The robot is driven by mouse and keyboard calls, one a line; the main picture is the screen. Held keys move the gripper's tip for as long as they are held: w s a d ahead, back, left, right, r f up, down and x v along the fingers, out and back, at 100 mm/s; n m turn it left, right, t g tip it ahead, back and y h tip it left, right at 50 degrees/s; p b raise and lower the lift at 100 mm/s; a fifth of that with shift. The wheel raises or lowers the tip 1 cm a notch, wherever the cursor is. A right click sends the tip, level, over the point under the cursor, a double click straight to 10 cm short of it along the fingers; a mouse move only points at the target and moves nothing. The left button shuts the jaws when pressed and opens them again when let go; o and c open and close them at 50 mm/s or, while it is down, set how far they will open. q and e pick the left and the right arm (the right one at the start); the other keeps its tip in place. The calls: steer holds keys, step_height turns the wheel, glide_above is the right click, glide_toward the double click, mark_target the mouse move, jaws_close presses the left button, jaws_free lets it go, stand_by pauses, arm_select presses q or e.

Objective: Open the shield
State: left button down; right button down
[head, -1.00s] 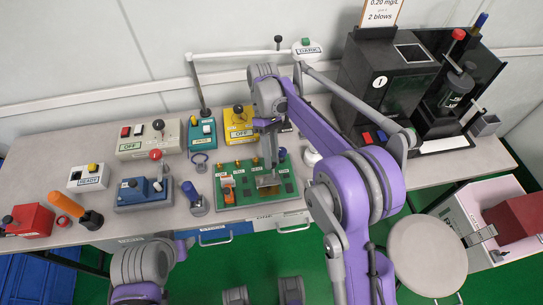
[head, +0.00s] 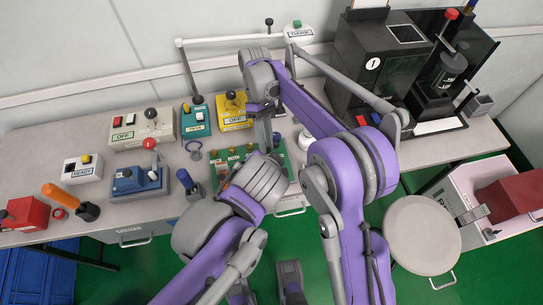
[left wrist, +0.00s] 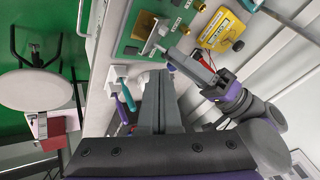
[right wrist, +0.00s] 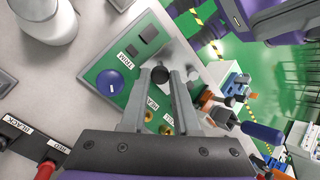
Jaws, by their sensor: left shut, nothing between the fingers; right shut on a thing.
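The green panel (head: 284,163) lies on the bench, largely hidden by my left arm in the head view. A shiny plate, apparently the shield, stands over the panel in the left wrist view (left wrist: 153,40) and the right wrist view (right wrist: 180,54). My right gripper (right wrist: 160,84) is over the panel, shut on a small black knob (right wrist: 160,74) by the plate; whether the knob belongs to the plate is unclear. My left gripper (left wrist: 160,80) is shut and empty beside the panel. Its fingertips are hidden in the head view.
A blue switch box (head: 138,183) and an orange-handled tool (head: 62,196) are left. A black machine (head: 385,75) stands right. A round stool (head: 419,235) is in front.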

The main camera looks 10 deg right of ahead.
arm_select(q)
steer(key=x, duration=0.6)
steer(key=d+x, duration=0.1)
steer(key=x, duration=0.3)
